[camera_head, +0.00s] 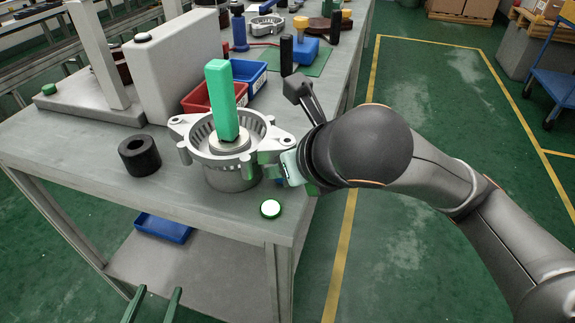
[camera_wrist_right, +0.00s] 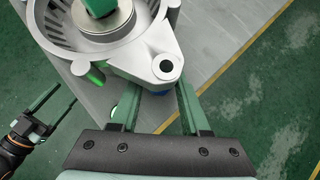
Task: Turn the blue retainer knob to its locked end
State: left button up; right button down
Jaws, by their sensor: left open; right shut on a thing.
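The blue retainer knob (camera_wrist_right: 184,91) shows only as a small patch under the lug of the metal housing (camera_wrist_right: 150,45) in the right wrist view. In the head view a bit of blue shows below the housing's right side. My right gripper (camera_wrist_right: 160,95) is shut on the knob, its green fingers reaching under the lug. The lug hides most of the knob, so its turn angle cannot be told. My left gripper (camera_head: 153,303) is open and empty at the bottom of the head view, in front of the bench. It also shows at the left of the right wrist view (camera_wrist_right: 42,108).
The housing stands near the bench's (camera_head: 90,175) front corner, with a green upright block (camera_head: 222,100) in it. A black ring (camera_head: 139,155) lies to its left, a green-rimmed white button (camera_head: 270,208) in front. Red (camera_head: 196,99) and blue (camera_head: 250,72) bins stand behind.

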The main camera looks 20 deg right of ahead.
dwell(0.3)
jog(key=shift+c, duration=2.1)
grip_release()
jog(key=shift+o, duration=0.2)
